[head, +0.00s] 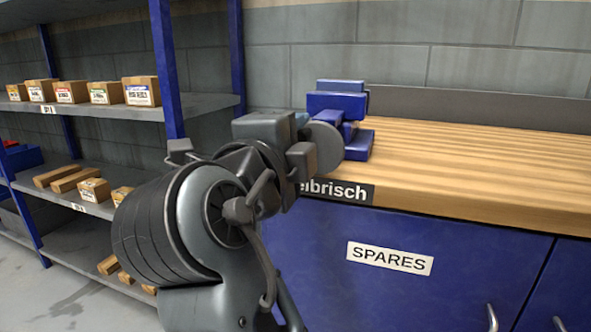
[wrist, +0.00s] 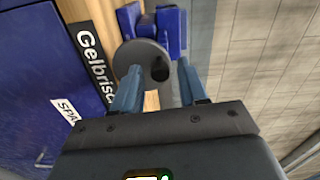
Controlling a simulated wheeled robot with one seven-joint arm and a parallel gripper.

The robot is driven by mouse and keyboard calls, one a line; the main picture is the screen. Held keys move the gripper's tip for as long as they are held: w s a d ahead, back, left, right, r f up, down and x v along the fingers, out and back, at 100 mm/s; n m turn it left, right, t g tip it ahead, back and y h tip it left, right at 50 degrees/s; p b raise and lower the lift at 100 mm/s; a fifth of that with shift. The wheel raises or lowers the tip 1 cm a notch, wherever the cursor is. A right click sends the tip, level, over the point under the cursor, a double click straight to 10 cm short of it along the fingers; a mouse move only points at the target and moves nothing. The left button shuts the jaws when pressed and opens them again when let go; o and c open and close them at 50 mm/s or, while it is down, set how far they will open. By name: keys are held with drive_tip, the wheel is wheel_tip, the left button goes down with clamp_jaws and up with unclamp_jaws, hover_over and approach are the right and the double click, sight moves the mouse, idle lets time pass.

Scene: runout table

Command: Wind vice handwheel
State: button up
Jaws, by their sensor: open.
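The blue vice (head: 338,103) stands on the left end of the wooden workbench. Its grey round handwheel (head: 327,146) faces my arm, which hides part of it in the head view. In the wrist view the handwheel (wrist: 134,56) lies just ahead of my gripper, with its dark handle knob (wrist: 160,68) near the rim. My gripper (wrist: 159,69) is open, its blue fingers on either side of the knob. I cannot tell whether either finger touches it. The vice body (wrist: 170,30) shows behind the wheel.
The workbench top (head: 470,165) is clear to the right of the vice. Below it are blue cabinet doors (head: 440,235) with a SPARES label (head: 390,258). A blue-posted shelf rack (head: 205,104) with several boxes stands at left. A grey block wall (head: 470,50) is behind.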

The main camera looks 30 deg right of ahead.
drive_tip(key=shift+m+b, duration=0.7)
drive_tip(key=shift+b, duration=0.4)
clamp_jaws()
drive_tip(key=shift+r, duration=0.1)
drive_tip(key=n, duration=0.2)
drive_tip(key=n+p, duration=0.1)
drive_tip(key=shift+w+a+f, duration=0.2)
drive_tip(key=shift+w+f, duration=0.05)
drive_tip(key=shift+w, duration=0.05)
